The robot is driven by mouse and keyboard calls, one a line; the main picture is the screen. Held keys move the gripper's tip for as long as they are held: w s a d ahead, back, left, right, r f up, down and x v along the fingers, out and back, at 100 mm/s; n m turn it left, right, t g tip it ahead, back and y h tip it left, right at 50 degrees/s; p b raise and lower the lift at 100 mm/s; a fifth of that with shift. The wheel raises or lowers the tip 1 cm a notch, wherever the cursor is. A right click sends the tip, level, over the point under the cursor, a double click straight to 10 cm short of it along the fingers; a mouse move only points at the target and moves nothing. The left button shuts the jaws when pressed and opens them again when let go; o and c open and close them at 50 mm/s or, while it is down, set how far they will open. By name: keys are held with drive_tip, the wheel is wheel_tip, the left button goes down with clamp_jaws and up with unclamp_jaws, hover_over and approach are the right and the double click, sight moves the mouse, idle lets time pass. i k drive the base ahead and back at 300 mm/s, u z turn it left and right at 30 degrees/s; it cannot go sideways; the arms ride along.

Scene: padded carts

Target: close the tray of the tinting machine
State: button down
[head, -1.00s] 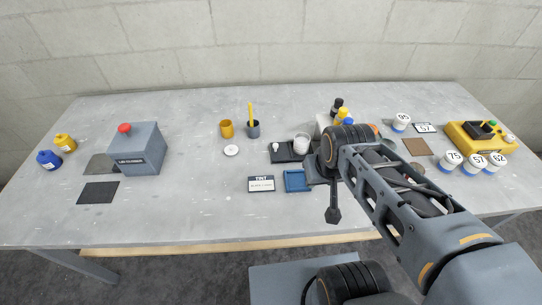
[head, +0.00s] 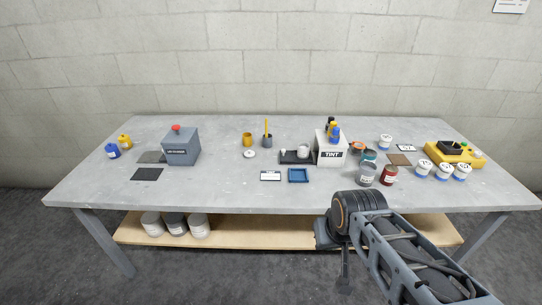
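The tinting machine (head: 331,146) is a white box labelled TINT, with dark, yellow and blue bottles on top. Its black tray (head: 292,158) sticks out to the left over the tabletop. A white cup (head: 303,151) and a small white piece stand on the tray. My gripper (head: 323,236) is low in front of the table's front edge, well apart from the tray and holding nothing that I can see. Its fingers are too small and dark to read.
Cans (head: 367,174) and a red jar stand right of the machine. A blue square tray (head: 298,175) and a label card (head: 270,176) lie in front. A grey box with a red button (head: 181,148) stands left.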

sight(286, 157)
drive_tip(key=u, duration=0.75)
drive_tip(key=i, duration=1.05)
drive_tip(key=u, duration=0.4)
